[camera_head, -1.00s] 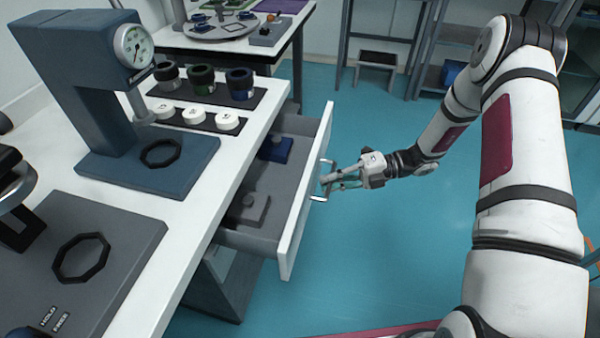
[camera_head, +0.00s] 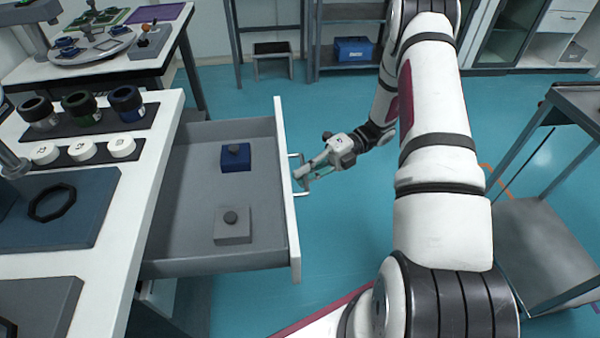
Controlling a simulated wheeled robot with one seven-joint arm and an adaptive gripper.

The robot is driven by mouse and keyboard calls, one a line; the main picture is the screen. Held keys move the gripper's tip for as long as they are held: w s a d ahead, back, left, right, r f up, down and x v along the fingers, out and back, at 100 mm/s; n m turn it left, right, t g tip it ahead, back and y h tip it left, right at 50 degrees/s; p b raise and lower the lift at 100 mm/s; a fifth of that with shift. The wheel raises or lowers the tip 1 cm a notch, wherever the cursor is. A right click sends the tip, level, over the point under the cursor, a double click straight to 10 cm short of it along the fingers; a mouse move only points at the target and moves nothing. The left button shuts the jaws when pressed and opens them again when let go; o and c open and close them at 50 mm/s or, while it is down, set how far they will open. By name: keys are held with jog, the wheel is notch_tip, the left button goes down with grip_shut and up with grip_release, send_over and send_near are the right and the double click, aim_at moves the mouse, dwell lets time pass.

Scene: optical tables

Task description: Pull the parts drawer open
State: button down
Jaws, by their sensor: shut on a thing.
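The parts drawer (camera_head: 190,200) is grey inside with a white front and stands well out from the white table on the left. Inside it lie a blue block with a dark knob (camera_head: 236,163) and a grey block with a dark knob (camera_head: 232,236). The drawer handle (camera_head: 295,160) is a thin pale bar on the outer face of the front. My gripper (camera_head: 299,175) is shut on the handle, reaching it from the right. The fingertips are small in the picture and partly cover the bar.
The white table (camera_head: 140,215) carries several dark-capped jars (camera_head: 127,103) and white discs (camera_head: 122,146). A grey cart (camera_head: 545,245) stands at the right. A round tray (camera_head: 75,57) is on the far table. Blue floor is clear around my arm.

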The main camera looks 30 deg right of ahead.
jog(key=c, duration=1.7)
grip_release()
jog(key=d, duration=0.4)
jog(key=d+r, duration=0.1)
jog(key=d, duration=0.3)
jog(key=d+r, duration=0.1)
jog(key=d, duration=0.3)
jog(key=shift+w, duration=0.35)
jog(key=shift+a+r, duration=0.1)
jog(key=shift+r, duration=0.05)
